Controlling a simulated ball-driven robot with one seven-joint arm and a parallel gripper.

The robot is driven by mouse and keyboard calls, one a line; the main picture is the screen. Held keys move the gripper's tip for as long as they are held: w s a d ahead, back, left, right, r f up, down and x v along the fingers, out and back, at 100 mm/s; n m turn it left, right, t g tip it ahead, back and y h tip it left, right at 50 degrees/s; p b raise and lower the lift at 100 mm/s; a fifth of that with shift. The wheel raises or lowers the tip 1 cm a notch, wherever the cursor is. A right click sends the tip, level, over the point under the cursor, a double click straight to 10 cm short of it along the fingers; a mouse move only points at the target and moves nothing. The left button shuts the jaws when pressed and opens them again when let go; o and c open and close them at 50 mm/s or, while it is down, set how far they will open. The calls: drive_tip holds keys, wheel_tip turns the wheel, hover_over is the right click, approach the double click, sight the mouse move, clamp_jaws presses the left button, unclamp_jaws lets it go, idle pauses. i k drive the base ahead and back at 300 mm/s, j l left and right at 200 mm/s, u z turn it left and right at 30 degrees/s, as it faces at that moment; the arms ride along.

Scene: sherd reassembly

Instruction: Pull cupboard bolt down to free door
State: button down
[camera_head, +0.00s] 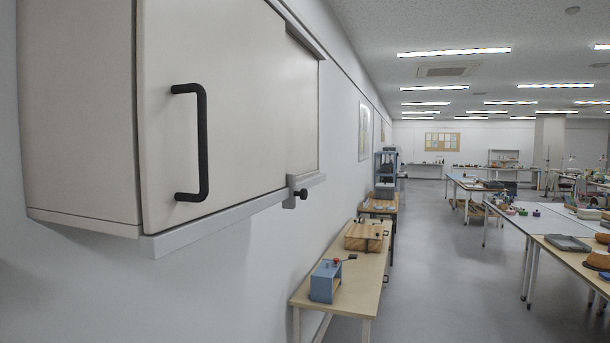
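A pale wall cupboard (80,110) hangs on the wall at the left. Its shut door (240,100) carries a black bar handle (202,142). A grey rail (210,222) runs under the door. Near the door's far lower corner is a small grey bolt (291,190) with a dark round knob (303,194). The bolt stands upright across the rail and seems to overlap the door's lower edge; its far end is hard to make out. My gripper is not in the picture.
A light wooden side table (340,295) below the cupboard holds a blue box (325,281) and a wooden box (364,236). White worktables (530,222) with several objects stand at the right. The grey floor (440,270) between is clear.

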sight(291, 178)
drive_tip(key=i+z, duration=0.1)
drive_tip(key=i, duration=0.35)
drive_tip(key=i+j+z, duration=0.15)
drive_tip(key=i, duration=0.3)
drive_tip(key=i+j+z, duration=0.1)
drive_tip(key=i, duration=0.35)
drive_tip(key=i+j+z, duration=0.1)
drive_tip(key=i, duration=0.35)
drive_tip(key=i+j+z, duration=0.15)
drive_tip(key=i, duration=0.3)
drive_tip(key=j, duration=0.1)
